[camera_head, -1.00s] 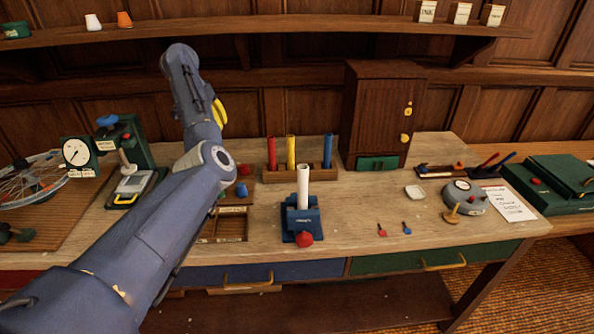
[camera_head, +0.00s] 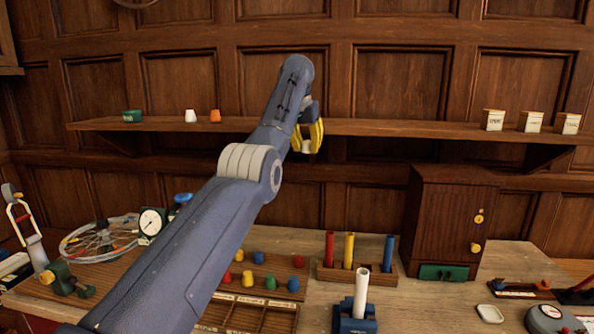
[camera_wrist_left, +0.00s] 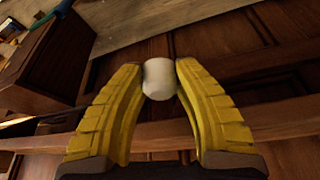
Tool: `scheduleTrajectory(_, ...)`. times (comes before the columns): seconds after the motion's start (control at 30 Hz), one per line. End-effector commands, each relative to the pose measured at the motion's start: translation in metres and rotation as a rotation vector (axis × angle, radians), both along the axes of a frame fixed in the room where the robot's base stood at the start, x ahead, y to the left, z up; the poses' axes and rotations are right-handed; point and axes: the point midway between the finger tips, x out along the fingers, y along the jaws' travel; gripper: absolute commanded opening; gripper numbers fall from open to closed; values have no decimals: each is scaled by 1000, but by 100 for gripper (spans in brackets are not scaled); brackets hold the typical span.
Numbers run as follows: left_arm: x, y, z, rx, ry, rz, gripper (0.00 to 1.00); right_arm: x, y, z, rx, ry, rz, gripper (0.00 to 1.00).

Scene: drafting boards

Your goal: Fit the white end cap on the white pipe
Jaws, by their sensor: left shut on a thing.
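My left gripper (camera_head: 308,138) has yellow fingers and is shut on a small white cap (camera_head: 306,147). In the left wrist view, the rounded white cap (camera_wrist_left: 159,80) sits between the fingertips. It is held in the air in front of the wall shelf, above and left of the white pipe. The white pipe (camera_head: 361,290) stands upright in a blue holder (camera_head: 354,320) on the bench, its top end open and bare. My right gripper is not in view.
A rack with red, yellow and blue pipes (camera_head: 349,250) stands behind the white pipe. Coloured caps (camera_head: 270,283) sit left of it. A wooden cabinet (camera_head: 450,225) stands at the right. The shelf (camera_head: 400,129) carries small white and orange pots and boxes.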

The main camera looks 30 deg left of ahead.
Motion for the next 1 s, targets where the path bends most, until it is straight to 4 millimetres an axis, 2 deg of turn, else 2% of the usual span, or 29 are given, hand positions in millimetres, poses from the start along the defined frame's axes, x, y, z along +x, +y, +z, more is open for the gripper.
scheduleTrajectory(0.03,-2,-5,14,3,-1,4,3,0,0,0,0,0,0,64)
scheduleTrajectory(0.1,-3,-11,27,3,0,11,3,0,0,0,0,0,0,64)
scheduleTrajectory(0.33,-8,-24,51,1,0,19,3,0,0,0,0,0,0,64)
scheduleTrajectory(0.53,-10,-32,62,1,-1,20,3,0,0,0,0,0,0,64)
scheduleTrajectory(1.0,-14,-38,74,2,-6,21,3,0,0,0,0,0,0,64)
